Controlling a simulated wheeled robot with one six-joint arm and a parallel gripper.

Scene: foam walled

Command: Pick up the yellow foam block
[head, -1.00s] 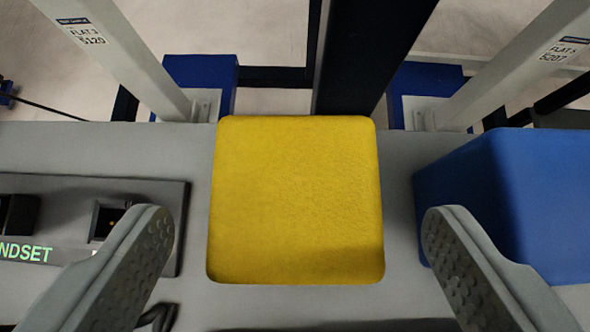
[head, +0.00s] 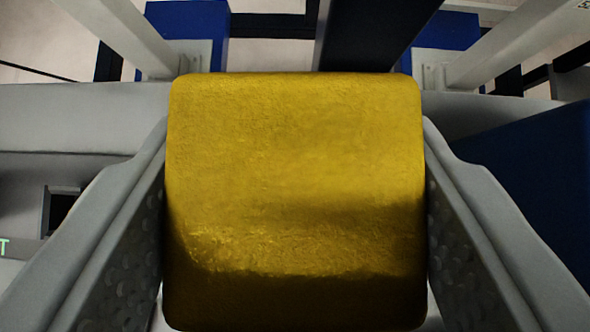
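The yellow foam block (head: 290,150) fills the middle of the head view, close to the camera. My gripper (head: 295,220) straddles it, with one grey finger along its left side and one along its right. Both fingers appear to touch the block's sides, with no clear gap. The block hides the fingertips and its own underside, so I cannot see whether it still rests on the grey surface (head: 60,120). The lower part of its top face is in shadow.
A blue block (head: 535,190) stands close on the right, beyond the right finger. A black post (head: 370,35) and two pale slanted posts stand behind the surface.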

